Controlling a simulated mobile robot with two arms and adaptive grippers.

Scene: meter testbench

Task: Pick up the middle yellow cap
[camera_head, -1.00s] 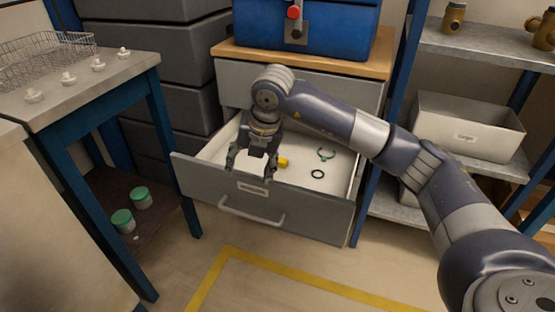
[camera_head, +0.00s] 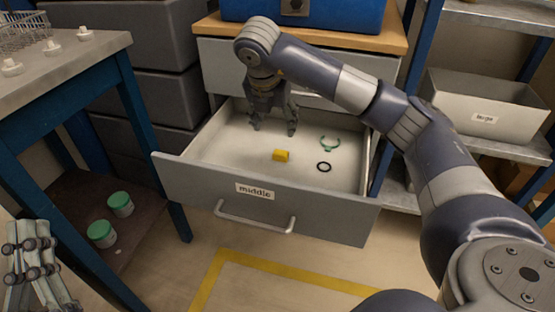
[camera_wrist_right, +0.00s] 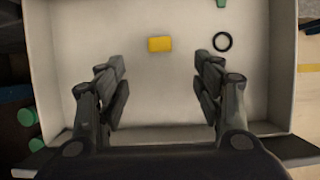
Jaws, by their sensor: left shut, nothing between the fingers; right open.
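The yellow cap (camera_head: 281,155) lies on the floor of the open drawer labelled "middle" (camera_head: 265,207). In the right wrist view the yellow cap (camera_wrist_right: 159,44) sits beyond the fingertips, between their lines. My right gripper (camera_head: 273,128) is open and empty above the drawer, behind and slightly left of the cap, not touching it. Its two fingers (camera_wrist_right: 160,72) are spread apart in the wrist view. My left gripper (camera_head: 38,265) is at the lower left edge of the head view, away from the drawer, with nothing in it.
A blue-legged table (camera_head: 70,70) stands left, a shelf with a bin (camera_head: 485,108) right. A blue box (camera_head: 300,12) stands above.

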